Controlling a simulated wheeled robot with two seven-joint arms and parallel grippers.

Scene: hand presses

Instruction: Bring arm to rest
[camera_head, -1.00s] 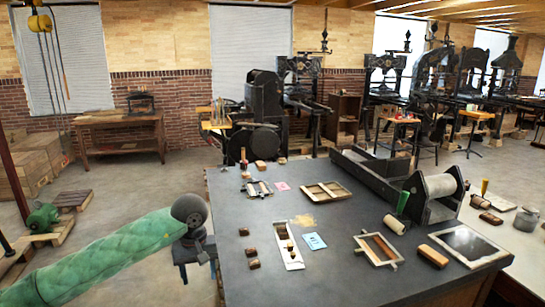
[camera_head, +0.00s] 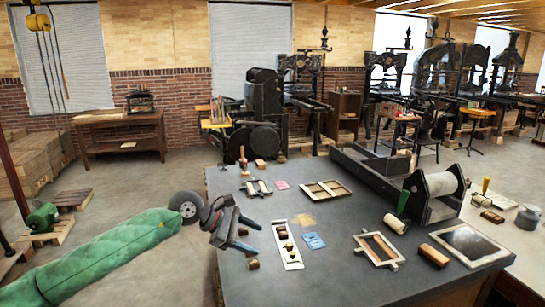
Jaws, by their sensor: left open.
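My left gripper (camera_head: 258,238) is at the end of my green-sleeved arm, over the front left corner of the dark table (camera_head: 340,284). Its two blue fingers are spread apart and point right, with nothing between them. It is close to small brown blocks on the table, one of them (camera_head: 253,265) just below the fingers, and partly hides others. Whether it touches any of them I cannot tell. A white tray with small brown pieces (camera_head: 294,263) lies just right of the fingertips. My right gripper is not in view.
On the table are a blue card (camera_head: 314,241), a wooden frame (camera_head: 361,250), a divided tray (camera_head: 325,190), a dark press bed with a pale roller (camera_head: 441,184) and a brown block (camera_head: 433,256). The front middle of the tabletop is bare.

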